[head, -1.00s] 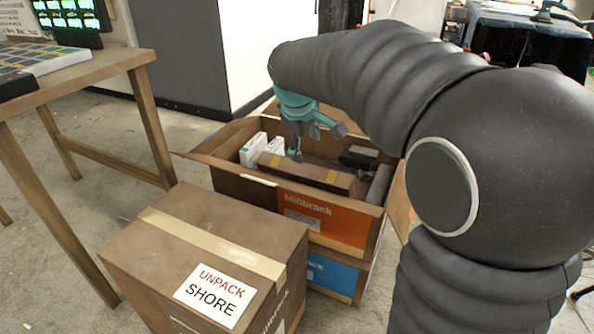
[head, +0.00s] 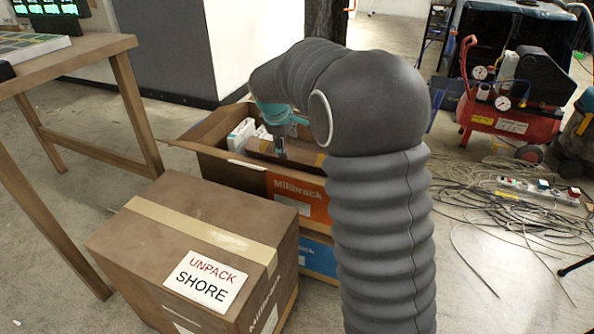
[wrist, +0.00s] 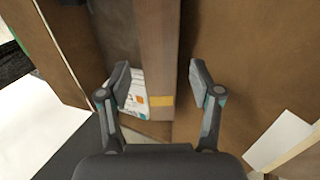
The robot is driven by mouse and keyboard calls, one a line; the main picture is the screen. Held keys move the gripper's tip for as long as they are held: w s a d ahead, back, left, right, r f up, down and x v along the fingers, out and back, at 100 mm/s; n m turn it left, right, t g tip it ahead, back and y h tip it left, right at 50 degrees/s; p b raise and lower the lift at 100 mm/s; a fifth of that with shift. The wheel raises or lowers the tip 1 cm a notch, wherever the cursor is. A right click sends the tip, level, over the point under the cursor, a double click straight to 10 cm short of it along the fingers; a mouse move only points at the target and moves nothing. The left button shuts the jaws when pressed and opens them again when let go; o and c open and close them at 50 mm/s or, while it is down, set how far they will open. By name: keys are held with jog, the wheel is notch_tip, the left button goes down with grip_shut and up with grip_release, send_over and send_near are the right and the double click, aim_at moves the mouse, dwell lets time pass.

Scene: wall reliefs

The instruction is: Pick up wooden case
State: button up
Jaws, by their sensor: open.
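The wooden case (head: 262,148), a long brown box with yellow bands, lies inside the open Millbrack carton (head: 300,190). My arm hides its right part in the head view. My gripper (head: 280,148) points down over it, inside the carton's opening. In the wrist view, my gripper (wrist: 161,86) is open, with one finger on each side of the case (wrist: 158,45). A yellow band on the case shows between the fingertips. I cannot tell whether the fingers are level with the case or still above it.
White boxes (head: 241,135) stand in the carton's left end; one white package (wrist: 136,92) is close to the left finger. A closed carton (head: 190,245) stands in front. A wooden table (head: 100,50) is at left. A red compressor (head: 510,115) and cables (head: 490,215) are at right.

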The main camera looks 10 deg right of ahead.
aim_at(291, 153)
jog(key=shift+x, duration=2.65)
grip_shut()
jog(key=shift+w+r, duration=0.1)
